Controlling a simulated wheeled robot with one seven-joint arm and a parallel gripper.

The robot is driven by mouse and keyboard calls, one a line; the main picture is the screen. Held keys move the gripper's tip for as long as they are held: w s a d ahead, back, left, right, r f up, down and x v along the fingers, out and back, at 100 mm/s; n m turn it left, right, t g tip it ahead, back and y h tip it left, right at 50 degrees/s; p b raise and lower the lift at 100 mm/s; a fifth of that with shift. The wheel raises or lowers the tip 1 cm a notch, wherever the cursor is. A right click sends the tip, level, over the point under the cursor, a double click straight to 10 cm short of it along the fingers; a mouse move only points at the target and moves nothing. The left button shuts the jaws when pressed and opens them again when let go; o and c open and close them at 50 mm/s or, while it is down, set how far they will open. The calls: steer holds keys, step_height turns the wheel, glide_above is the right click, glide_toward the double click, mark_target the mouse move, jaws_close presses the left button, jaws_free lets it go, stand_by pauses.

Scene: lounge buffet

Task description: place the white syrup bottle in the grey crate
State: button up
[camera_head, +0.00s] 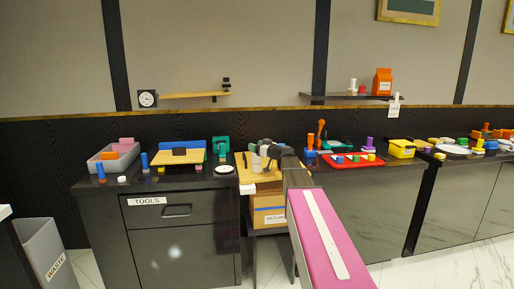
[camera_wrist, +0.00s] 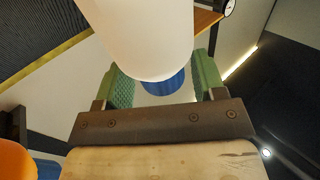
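My gripper (camera_head: 262,157) is over the wooden board on the counter, in the middle of the head view. A white bottle (camera_head: 264,150) shows small beside the gripper, partly hidden by it. In the wrist view a large white cylinder (camera_wrist: 145,35), which looks like the bottle, fills the top centre, with a blue part (camera_wrist: 168,84) at its end. The green finger pads of my gripper (camera_wrist: 163,80) stand apart on either side of it. Whether they press on it is not clear. The grey crate (camera_head: 128,161) is at the counter's left, with orange and pink items in it.
A red tray (camera_head: 340,164) is at the right.

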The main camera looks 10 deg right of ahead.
steer(key=v, duration=1.2)
steer(key=s+a+f+m+g+h, duration=0.1)
steer(key=s+a+f+g, duration=0.25)
steer(key=f, duration=0.35)
steer(key=s+a+f+m+g+h, duration=0.1)
steer(key=s+a+f+g+h, duration=0.15)
steer(key=s+f, duration=0.4)
steer(key=s+a+f+m+g, duration=0.1)
steer(key=s+a+f+g, duration=0.2)
steer(key=f, duration=0.5)
steer(key=s+d+f+m+g+h, duration=0.1)
steer(key=s+f+m+g+h, duration=0.3)
steer(key=s+f+h, duration=0.4)
steer(key=s+f+g, duration=0.1)
steer(key=s+f, duration=0.4)
steer(key=s, duration=0.2)
steer(key=shift+d+f+m, duration=0.2)
steer(key=shift+d+m, duration=0.1)
